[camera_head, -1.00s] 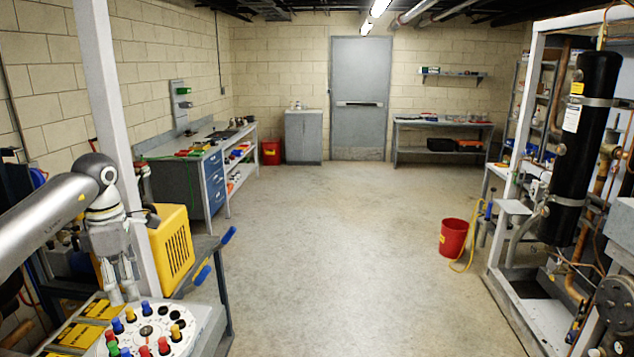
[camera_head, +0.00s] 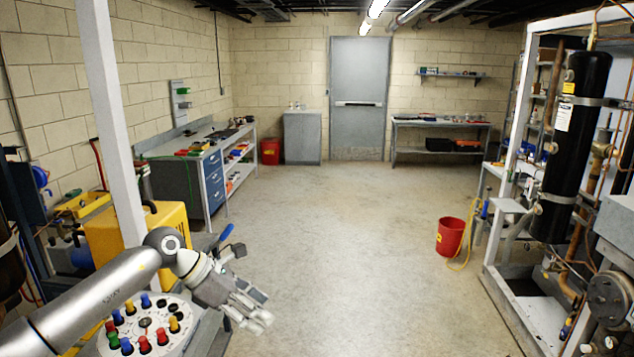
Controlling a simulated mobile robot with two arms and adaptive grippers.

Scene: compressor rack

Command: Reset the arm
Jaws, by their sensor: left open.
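My left arm comes in from the lower left in the head view. Its gripper (camera_head: 251,315) is open and empty, with its fingers pointing down and to the right over bare floor. It is just right of the white round board (camera_head: 177,339) with several coloured pegs. My right arm and gripper are not in view.
A yellow case (camera_head: 165,226) stands behind the left arm, near a white post (camera_head: 108,120). The compressor rack with a black cylinder (camera_head: 577,150) is at the right. A red bucket (camera_head: 450,237) stands beside it. The middle floor (camera_head: 330,240) is clear.

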